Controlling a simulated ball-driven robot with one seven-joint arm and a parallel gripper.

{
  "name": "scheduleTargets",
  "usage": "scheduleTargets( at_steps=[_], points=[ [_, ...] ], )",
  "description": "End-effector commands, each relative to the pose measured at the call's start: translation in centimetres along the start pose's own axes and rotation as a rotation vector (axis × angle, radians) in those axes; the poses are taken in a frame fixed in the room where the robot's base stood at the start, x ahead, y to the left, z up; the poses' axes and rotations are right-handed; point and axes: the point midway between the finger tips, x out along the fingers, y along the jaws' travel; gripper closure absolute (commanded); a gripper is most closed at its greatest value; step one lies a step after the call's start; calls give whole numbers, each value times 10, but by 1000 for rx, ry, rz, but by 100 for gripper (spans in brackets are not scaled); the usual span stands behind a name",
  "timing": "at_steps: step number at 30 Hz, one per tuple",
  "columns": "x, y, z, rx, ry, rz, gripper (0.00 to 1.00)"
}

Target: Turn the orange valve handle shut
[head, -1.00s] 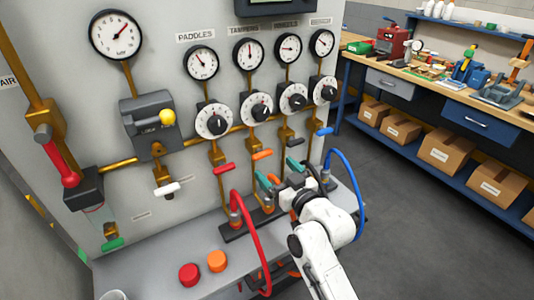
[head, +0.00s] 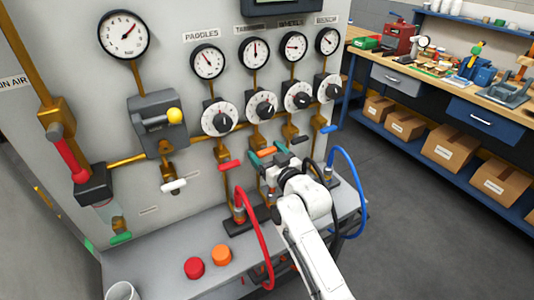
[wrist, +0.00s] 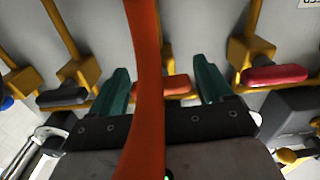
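The orange valve handle (head: 267,152) is a short horizontal bar on a brass valve, below the second dial from the left of the row. In the wrist view, the orange handle (wrist: 176,87) shows between my gripper's two teal fingers (wrist: 163,88), with a gap on each side. My gripper (head: 268,154) is open and straddles the handle in the head view; I cannot tell whether either finger touches it. An orange hose (wrist: 146,110) crosses the wrist view close to the camera and hides part of the handle and the space between the fingers.
A red handle (head: 230,165) is left of the orange one, with black (head: 299,140) and blue (head: 329,129) handles to the right. A red hose (head: 262,225) and blue hose (head: 352,180) loop beside my arm. Red (head: 194,268) and orange (head: 221,255) buttons sit on the bench.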

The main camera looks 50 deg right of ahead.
Motion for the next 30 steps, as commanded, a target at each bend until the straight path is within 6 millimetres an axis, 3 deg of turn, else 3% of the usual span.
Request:
scheduleTargets(
  at_steps=[12, 26, 27, 30],
  points=[
    [0, 0, 0, 0, 0, 0, 60],
    [0, 0, 0, 68, 0, 0, 60],
    [0, 0, 0, 68, 0, 0, 25],
    [0, 0, 0, 67, 0, 0, 16]
  ],
)
